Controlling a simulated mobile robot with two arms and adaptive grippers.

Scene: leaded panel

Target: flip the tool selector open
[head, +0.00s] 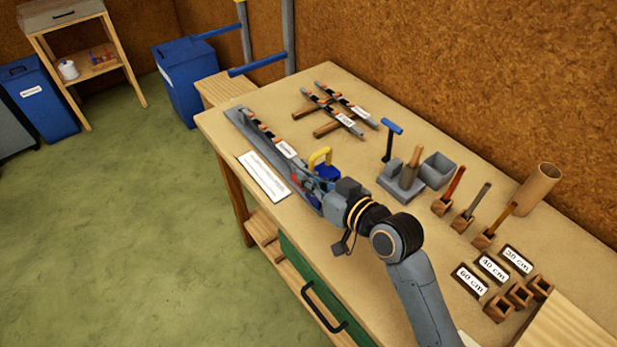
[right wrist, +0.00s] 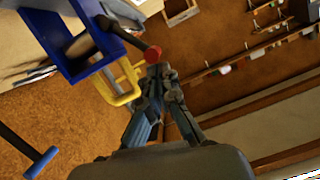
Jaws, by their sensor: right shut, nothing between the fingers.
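A blue device (head: 327,172) with a yellow loop handle (head: 319,156) stands on the bench, partly hidden behind my right gripper. The right wrist view shows its blue body (right wrist: 92,50), the yellow handle (right wrist: 127,85) and a dark lever with a red knob (right wrist: 152,54). I cannot tell for certain which part is the tool selector; the red-knobbed lever looks like a movable one. My right gripper (head: 306,184) is shut and empty. Its fingertips (right wrist: 160,74) are close to the red knob; whether they touch it is unclear. My left gripper is not in view.
A long grey rail (head: 240,121) and a white label strip (head: 264,177) lie left of the device. Strips on wooden rests (head: 335,112) lie behind. A grey block (head: 400,188), tool holders and a cardboard tube (head: 537,188) stand to the right.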

